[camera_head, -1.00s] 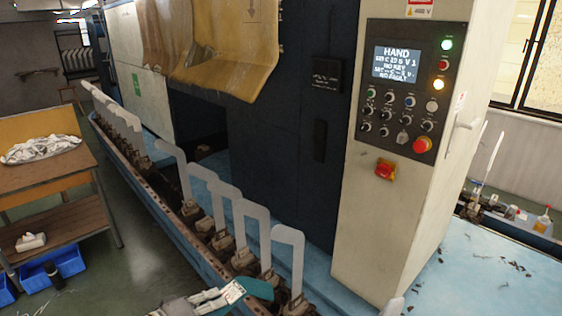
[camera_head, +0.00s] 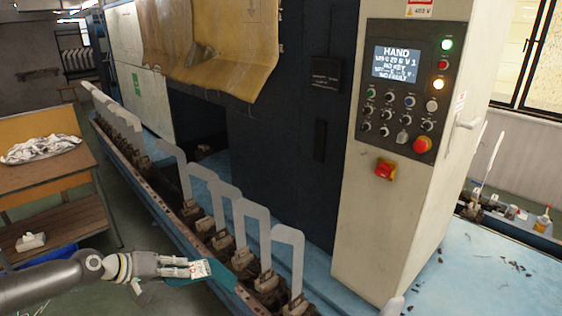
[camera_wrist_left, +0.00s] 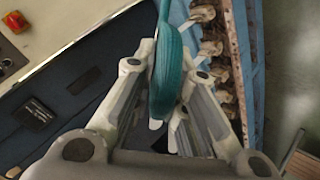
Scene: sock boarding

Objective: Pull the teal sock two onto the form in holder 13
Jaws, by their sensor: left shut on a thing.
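My left gripper (camera_head: 202,269) is shut on the teal sock (camera_head: 222,275), beside the row of forms. In the left wrist view the sock (camera_wrist_left: 170,70) hangs between the fingers (camera_wrist_left: 165,92) as a folded teal band running past the top edge. Flat pale forms stand upright in holders along the blue rail. The nearest form (camera_head: 288,262) and the one behind it (camera_head: 254,235) are bare. The sock is apart from them, to their left in the head view. No holder number is readable, so I cannot tell which is 13. My right gripper is out of view.
A dark machine with a cream control cabinet (camera_head: 395,200) stands behind the forms. A wooden bench (camera_head: 60,180) with a pale heap of cloth (camera_head: 40,149) is at the left. The floor between bench and rail is mostly clear.

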